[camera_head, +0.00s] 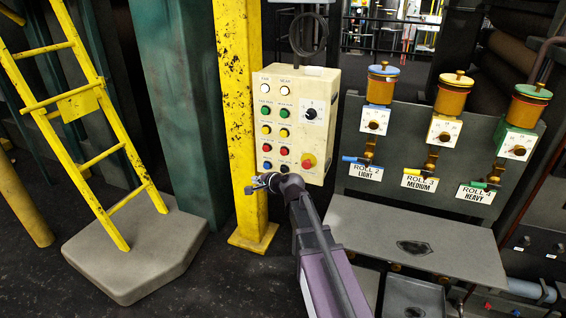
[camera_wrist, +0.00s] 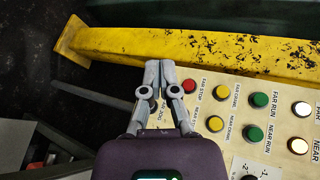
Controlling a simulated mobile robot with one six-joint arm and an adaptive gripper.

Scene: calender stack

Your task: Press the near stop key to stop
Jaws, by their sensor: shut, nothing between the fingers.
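The cream control panel (camera_head: 322,88) hangs beside a yellow post, with two columns of round keys. The near stop key (camera_head: 284,151) is the red key in the right column. Beside it is the red far stop key (camera_head: 267,147), which also shows in the wrist view (camera_wrist: 189,86). My gripper (camera_head: 254,185) is near the panel's lower left edge, below the red keys. In the wrist view its fingers (camera_wrist: 158,65) are together and empty, just left of the far stop key. The near stop key is hidden there behind my gripper.
Yellow crawl keys (camera_wrist: 221,92) and green run keys (camera_wrist: 259,99) stand close by the red ones. A larger red knob on yellow (camera_head: 308,161) is at the panel's lower right. The yellow post (camera_head: 240,110) stands left of the panel, and a grey shelf (camera_head: 415,235) juts out at right.

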